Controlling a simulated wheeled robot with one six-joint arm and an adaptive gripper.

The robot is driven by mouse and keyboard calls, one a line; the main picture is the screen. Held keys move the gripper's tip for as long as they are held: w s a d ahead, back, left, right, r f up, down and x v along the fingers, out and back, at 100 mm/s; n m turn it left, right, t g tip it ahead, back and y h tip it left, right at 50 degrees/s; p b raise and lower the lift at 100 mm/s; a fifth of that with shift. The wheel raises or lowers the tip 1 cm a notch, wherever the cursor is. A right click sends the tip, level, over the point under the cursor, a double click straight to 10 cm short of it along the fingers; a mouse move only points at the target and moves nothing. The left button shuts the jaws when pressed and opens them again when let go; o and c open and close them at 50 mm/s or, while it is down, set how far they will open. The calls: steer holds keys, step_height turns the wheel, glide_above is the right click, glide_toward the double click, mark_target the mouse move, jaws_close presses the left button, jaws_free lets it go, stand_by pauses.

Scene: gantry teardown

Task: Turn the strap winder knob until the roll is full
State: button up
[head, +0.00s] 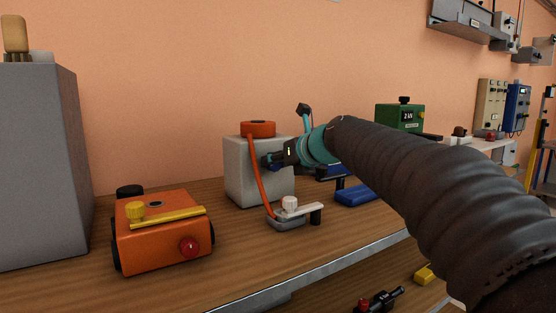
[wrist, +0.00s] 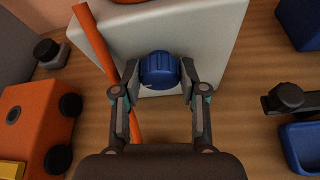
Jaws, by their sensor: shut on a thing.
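The strap winder is a pale grey block (head: 245,180) on the wooden bench; the wrist view also shows it (wrist: 215,40). An orange roll (head: 258,128) lies on its top, and only the roll's edge shows in the wrist view (wrist: 130,2). The blue winder knob (wrist: 159,70) is on the block's side. My gripper (wrist: 161,80) is shut on this knob, one finger on each side. In the head view my gripper (head: 275,159) hides the knob.
An orange box with a yellow bar (head: 150,235) stands left of the winder, by a tall grey cabinet (head: 40,165). Blue trays (head: 356,195) and a green meter (head: 400,118) lie to the right. The bench's metal edge (head: 320,273) runs along the front.

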steer(key=n+t+h+b, duration=0.1)
steer(key=n, duration=0.1)
steer(key=n+t+h+b, duration=0.1)
steer(key=n, duration=0.2)
steer(key=f+n+t+h+b, duration=0.1)
steer(key=n+h+b, duration=0.1)
steer(key=n, duration=0.1)
steer(key=shift+s+a+t, duration=0.25)
steer(key=shift+a+t, duration=0.15)
steer(key=n+b, duration=0.1)
steer(key=b, duration=0.1)
steer(key=n+t+b, duration=0.1)
steer(key=b, duration=0.2)
steer(key=shift+f+h+b, duration=0.3)
steer(key=shift+b, duration=0.05)
steer(key=b, duration=0.1)
steer(key=n+b, duration=0.1)
steer(key=b, duration=0.1)
steer(key=shift+r+n+t, duration=0.2)
steer(key=shift+n+t, duration=0.1)
steer(key=shift+r+n+t+b, duration=0.15)
steer(key=shift+n+t+b, duration=0.25)
steer(key=shift+n+b, duration=0.4)
steer(key=shift+r, duration=0.1)
